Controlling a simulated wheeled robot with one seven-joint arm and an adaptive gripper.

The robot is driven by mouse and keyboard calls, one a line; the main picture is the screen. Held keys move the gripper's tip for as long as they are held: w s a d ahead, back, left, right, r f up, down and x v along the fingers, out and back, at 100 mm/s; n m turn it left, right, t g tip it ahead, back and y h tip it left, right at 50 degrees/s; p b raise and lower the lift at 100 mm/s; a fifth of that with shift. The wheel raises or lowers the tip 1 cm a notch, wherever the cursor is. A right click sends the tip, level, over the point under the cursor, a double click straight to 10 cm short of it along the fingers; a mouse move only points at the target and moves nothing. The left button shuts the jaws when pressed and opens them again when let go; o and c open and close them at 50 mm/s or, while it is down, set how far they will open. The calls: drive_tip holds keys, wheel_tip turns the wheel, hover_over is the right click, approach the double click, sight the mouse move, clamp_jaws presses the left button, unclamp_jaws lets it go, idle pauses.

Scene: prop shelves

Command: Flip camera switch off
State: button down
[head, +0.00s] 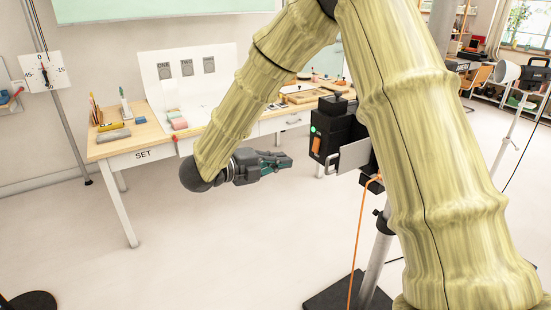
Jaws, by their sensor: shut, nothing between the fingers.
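The camera (335,125) is a black box on a tripod, right of centre and partly hidden by my arm. Its left-facing side carries an orange rocker-like part (317,147), which looks like the switch. A small green light (313,129) shows above it. Whether the switch is on or off is too small to tell. My gripper (284,160) is shut and empty. It points right, towards the camera's switch side, and appears a little left of and below the orange part. A gap shows between them in the picture.
A light plate (354,157) and a metal handle (330,161) stick out at the camera's lower side. An orange cable (359,235) hangs beside the tripod pole (376,255). A prop-covered table (115,145) stands behind my gripper. The floor (230,250) below is clear.

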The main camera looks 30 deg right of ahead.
drive_tip(key=p, duration=0.3)
approach(321, 154)
drive_tip(key=d, duration=0.4)
drive_tip(key=shift+w+d+f, duration=0.15)
drive_tip(key=shift+d+f, duration=0.05)
drive_tip(key=shift+d, duration=0.1)
drive_tip(key=shift+d+f+p, duration=0.2)
drive_tip(key=shift+d+p, duration=0.2)
drive_tip(key=shift+d, duration=0.15)
drive_tip(key=shift+d+f+b, duration=0.1)
drive_tip(key=shift+f+b, duration=0.05)
drive_tip(key=shift+b, duration=0.25)
drive_tip(key=shift+w+d+f+b, duration=0.1)
drive_tip(key=shift+d+f+b, duration=0.05)
drive_tip(key=shift+b, duration=0.15)
drive_tip(key=shift+d, duration=0.1)
drive_tip(key=shift+a, duration=0.4)
drive_tip(key=s+a+f+b, duration=0.1)
drive_tip(key=a+b, duration=0.4)
drive_tip(key=a, duration=0.8)
drive_tip(key=shift+f, duration=0.5)
drive_tip(key=shift+f, duration=0.1)
